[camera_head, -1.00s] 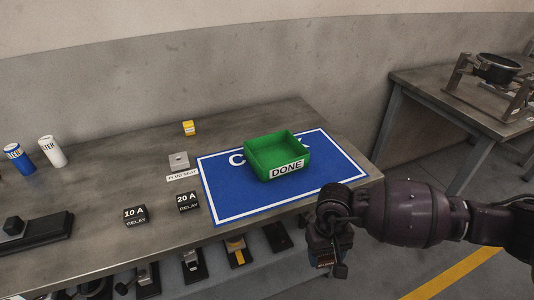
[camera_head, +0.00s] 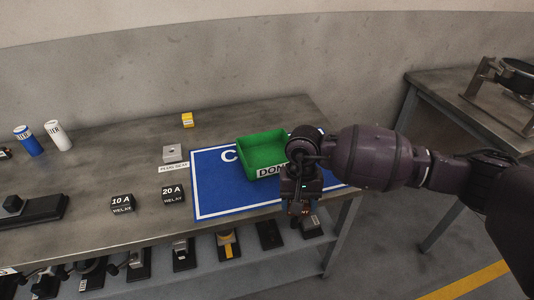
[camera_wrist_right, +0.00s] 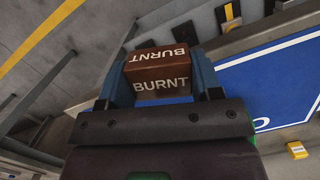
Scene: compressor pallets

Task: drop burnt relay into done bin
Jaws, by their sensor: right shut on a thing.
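The burnt relay (camera_wrist_right: 160,72) is a brown block lettered BURNT, held between the fingers of my right gripper in the right wrist view. In the head view my right gripper (camera_head: 299,208) hangs in front of the green done bin (camera_head: 252,165), near the front edge of the bench. The arm covers the bin's right part and part of its DONE label. The bin stands on a blue mat (camera_head: 215,203) with white lettering and border. The relay itself is hard to make out in the head view. My left gripper is in neither view.
Relays marked 10 A (camera_head: 122,204) and 20 A (camera_head: 173,194) stand left of the mat. A plug seat (camera_head: 172,153), a yellow block (camera_head: 187,120) and two filters (camera_head: 58,135) sit farther back or left. Several parts fill the shelf below. Another table (camera_head: 440,100) stands at right.

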